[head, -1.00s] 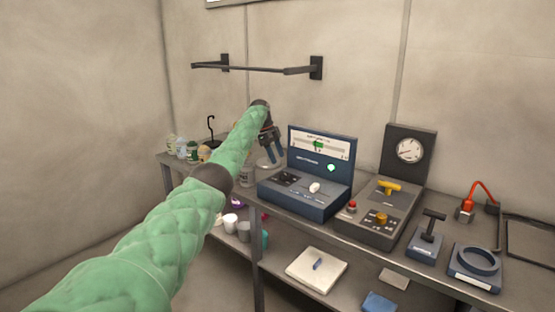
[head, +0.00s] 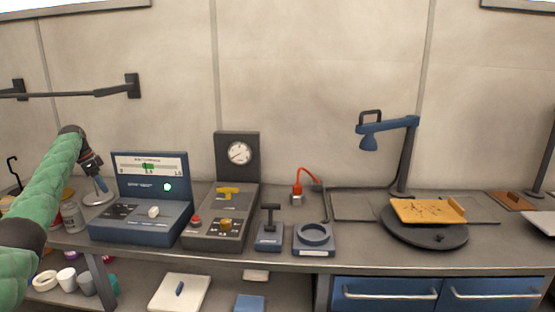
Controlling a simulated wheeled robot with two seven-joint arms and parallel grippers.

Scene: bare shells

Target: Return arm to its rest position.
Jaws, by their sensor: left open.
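My left arm (head: 45,185) comes in from the left edge in a green quilted sleeve. Its left gripper (head: 102,186) points down, open, with blue-grey fingers, and nothing shows between them. It is at the left end of the workbench (head: 290,262), just left of the blue instrument box (head: 140,215) with the lit green lamp. A clear glass jar (head: 71,214) stands on the bench below and left of the gripper. My right gripper is not in the picture.
Right of the blue box stand a grey gauge console (head: 222,228), a small T-handle block (head: 269,236) and a ring fixture (head: 313,238). A black wall rail (head: 70,94) is above the arm.

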